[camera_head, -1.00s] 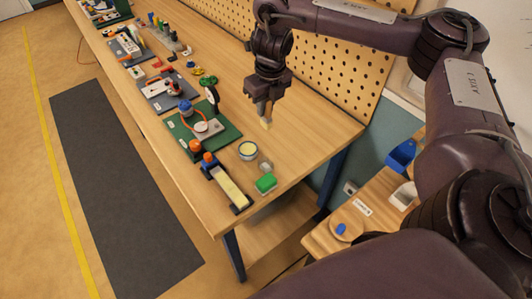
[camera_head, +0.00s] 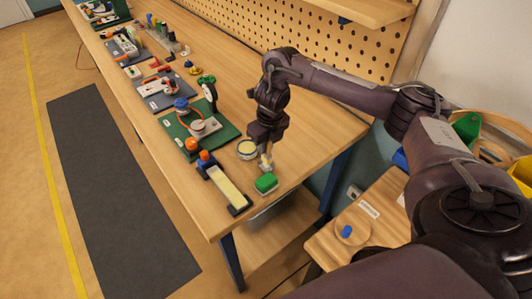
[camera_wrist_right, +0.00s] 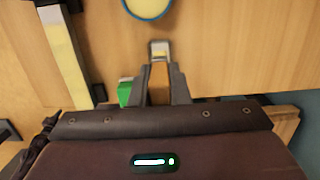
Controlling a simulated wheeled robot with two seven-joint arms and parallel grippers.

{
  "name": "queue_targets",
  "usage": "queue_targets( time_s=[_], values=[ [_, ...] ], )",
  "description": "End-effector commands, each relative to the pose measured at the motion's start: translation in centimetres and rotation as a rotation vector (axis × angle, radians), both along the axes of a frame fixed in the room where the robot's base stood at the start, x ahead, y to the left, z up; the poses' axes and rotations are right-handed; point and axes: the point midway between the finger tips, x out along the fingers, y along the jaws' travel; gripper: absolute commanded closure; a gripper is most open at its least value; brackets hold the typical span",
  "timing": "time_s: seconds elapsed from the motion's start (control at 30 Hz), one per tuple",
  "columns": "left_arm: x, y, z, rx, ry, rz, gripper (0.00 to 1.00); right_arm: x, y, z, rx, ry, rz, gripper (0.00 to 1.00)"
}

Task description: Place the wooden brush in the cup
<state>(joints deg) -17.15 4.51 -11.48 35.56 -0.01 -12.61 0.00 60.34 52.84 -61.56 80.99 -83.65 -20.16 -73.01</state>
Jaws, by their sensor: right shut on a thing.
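My right gripper (camera_head: 265,153) points down near the front end of the workbench. It is shut on the wooden brush, whose tan body (camera_wrist_right: 159,80) shows between the fingers in the right wrist view. The brush's pale lower end (camera_head: 266,162) shows just below the fingers in the head view. My left gripper is not in view.
The round yellow-topped tin (camera_head: 247,149) stands close to the left of the gripper. The green block (camera_head: 266,183) sits just in front. A long pale bar in a dark holder (camera_head: 226,185) lies to the left. The bench behind the gripper is clear.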

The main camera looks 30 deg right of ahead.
Motion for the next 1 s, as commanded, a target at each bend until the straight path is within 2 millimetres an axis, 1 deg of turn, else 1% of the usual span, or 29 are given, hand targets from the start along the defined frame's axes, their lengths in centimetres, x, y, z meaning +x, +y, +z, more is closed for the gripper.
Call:
queue_targets(
  time_s=[0.03, 0.1, 0.2, 0.47, 0.5, 0.63, 0.67, 0.9, 1.0],
  values=[
    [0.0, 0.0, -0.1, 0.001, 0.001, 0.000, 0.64, -0.1, 0.0, -0.9, 0.001, 0.005, -0.001, 1.00],
    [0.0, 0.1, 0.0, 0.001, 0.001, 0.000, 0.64, -0.1, 0.0, -2.0, 0.002, 0.006, -0.001, 1.00],
    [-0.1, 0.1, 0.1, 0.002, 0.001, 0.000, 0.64, -0.1, 0.0, -3.0, 0.001, 0.003, -0.001, 1.00],
    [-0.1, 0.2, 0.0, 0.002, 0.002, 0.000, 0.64, 0.0, 0.0, -3.1, 0.000, 0.001, 0.000, 1.00],
    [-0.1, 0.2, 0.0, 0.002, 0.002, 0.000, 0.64, 0.0, 0.0, -3.1, 0.000, 0.001, 0.000, 0.81],
    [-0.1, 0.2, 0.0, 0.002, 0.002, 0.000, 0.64, -0.1, 0.0, -3.1, 0.000, 0.001, 0.000, 0.64],
    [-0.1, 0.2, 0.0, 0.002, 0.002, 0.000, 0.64, -0.1, 0.0, -3.1, 0.000, 0.001, 0.000, 0.62],
    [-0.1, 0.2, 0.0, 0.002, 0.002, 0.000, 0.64, 0.0, 0.0, -3.0, 0.000, 0.001, 0.000, 0.62],
    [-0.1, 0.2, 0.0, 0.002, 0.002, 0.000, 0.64, 0.0, 0.0, -2.7, 0.001, 0.000, 0.000, 0.62]
  ],
)
